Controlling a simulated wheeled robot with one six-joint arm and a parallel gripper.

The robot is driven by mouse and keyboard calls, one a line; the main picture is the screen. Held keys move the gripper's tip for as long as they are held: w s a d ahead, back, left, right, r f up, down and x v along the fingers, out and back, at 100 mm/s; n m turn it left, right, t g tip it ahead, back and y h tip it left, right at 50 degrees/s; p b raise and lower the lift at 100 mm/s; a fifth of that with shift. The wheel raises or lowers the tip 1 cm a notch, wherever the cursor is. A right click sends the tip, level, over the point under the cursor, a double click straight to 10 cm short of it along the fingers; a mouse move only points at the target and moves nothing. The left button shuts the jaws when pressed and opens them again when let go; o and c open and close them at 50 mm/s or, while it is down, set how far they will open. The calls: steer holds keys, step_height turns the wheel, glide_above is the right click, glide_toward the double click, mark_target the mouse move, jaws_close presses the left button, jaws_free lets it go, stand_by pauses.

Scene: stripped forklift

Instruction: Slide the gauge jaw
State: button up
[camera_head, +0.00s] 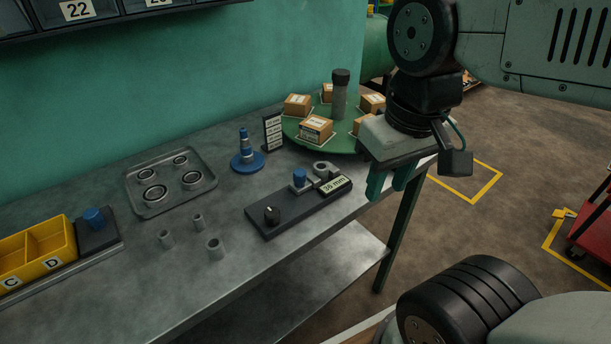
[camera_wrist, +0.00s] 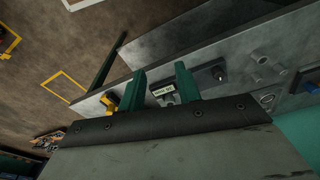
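A label reading about "36 mm" (camera_head: 335,185) sits at the right end. My gripper (camera_head: 389,183) is open and empty, to the right of the gauge by the bench edge. In the wrist view the label (camera_wrist: 163,92) shows between my green fingers; the blue knob is not clear there.
A green turntable (camera_head: 296,128) with several small boxes stands behind the gauge. A blue ringed post (camera_head: 245,150), a tray with rings (camera_head: 150,205), several loose grey sleeves (camera_head: 215,248) and yellow bins (camera_head: 40,250) are to the left.

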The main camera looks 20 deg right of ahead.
stand_by(0.3)
steer(key=shift+o, duration=1.7)
steer(key=shift+w+a+f+g, duration=0.15)
steer(key=shift+w+f+g, duration=0.15)
steer(key=shift+f+g, duration=0.1)
glide_above(300, 172)
step_height(300, 172, down, 3)
steer(key=shift+r+g, duration=0.1)
steer(key=shift+g, duration=0.2)
step_height(300, 172, down, 8)
steer(key=shift+r, duration=0.15)
